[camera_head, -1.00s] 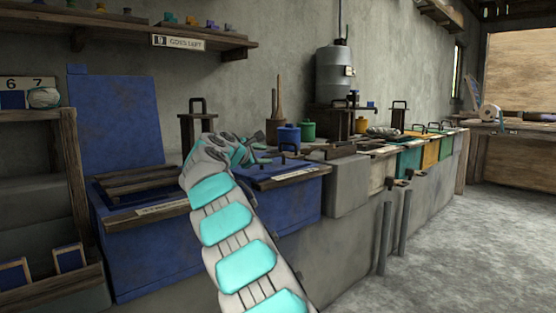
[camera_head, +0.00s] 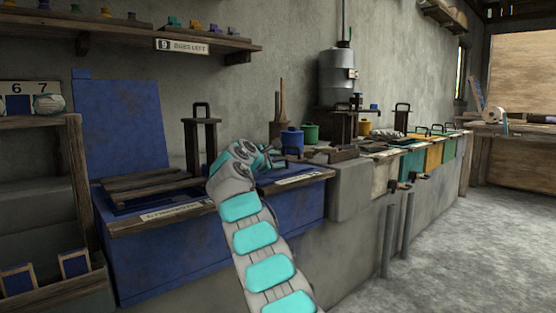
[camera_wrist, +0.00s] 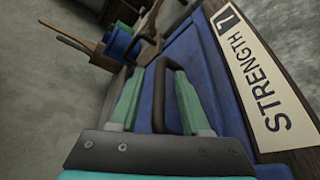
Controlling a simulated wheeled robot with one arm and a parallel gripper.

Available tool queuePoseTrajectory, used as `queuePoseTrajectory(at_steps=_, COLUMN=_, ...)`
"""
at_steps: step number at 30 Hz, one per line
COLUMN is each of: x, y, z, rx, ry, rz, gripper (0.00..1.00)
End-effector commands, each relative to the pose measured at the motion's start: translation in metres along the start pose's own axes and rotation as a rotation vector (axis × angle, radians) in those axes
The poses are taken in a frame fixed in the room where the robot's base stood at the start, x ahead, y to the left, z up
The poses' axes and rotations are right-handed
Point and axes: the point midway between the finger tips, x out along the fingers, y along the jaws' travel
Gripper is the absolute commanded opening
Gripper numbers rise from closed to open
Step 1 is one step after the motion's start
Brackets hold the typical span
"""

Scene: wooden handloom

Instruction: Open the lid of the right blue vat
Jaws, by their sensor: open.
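The right blue vat (camera_head: 290,215) stands at the left part of the counter with its lid down. Its blue lid (camera_wrist: 208,75) carries a dark arched handle (camera_wrist: 159,95). My gripper (camera_head: 279,156) is over this lid in the head view and hides the handle there. In the wrist view my gripper (camera_wrist: 160,95) is open, with one green finger on each side of the handle. The right finger is close to the handle; I cannot tell whether it touches. A pale label reading STRENGTH (camera_wrist: 255,85) lies along the vat's wooden edge.
The left blue vat (camera_head: 165,260) has a raised blue panel (camera_head: 120,125) behind it and wooden slats on top. A dark handled stand (camera_head: 202,140) rises behind the vats. A blue pot (camera_head: 291,139) and green pot (camera_head: 310,134) stand behind the lid. The floor at right is clear.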

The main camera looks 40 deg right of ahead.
Motion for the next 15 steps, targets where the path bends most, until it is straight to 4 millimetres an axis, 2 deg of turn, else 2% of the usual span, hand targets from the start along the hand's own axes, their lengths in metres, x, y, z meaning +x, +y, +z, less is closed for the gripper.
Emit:
queuePoseTrajectory(at_steps=14, x=0.0051, y=-0.0001, z=0.0001, rx=-0.001, ry=-0.001, rz=0.0, gripper=0.47)
queuePoseTrajectory(at_steps=15, x=0.0051, y=-0.0001, z=0.0001, rx=-0.001, ry=-0.001, rz=0.001, gripper=0.43)
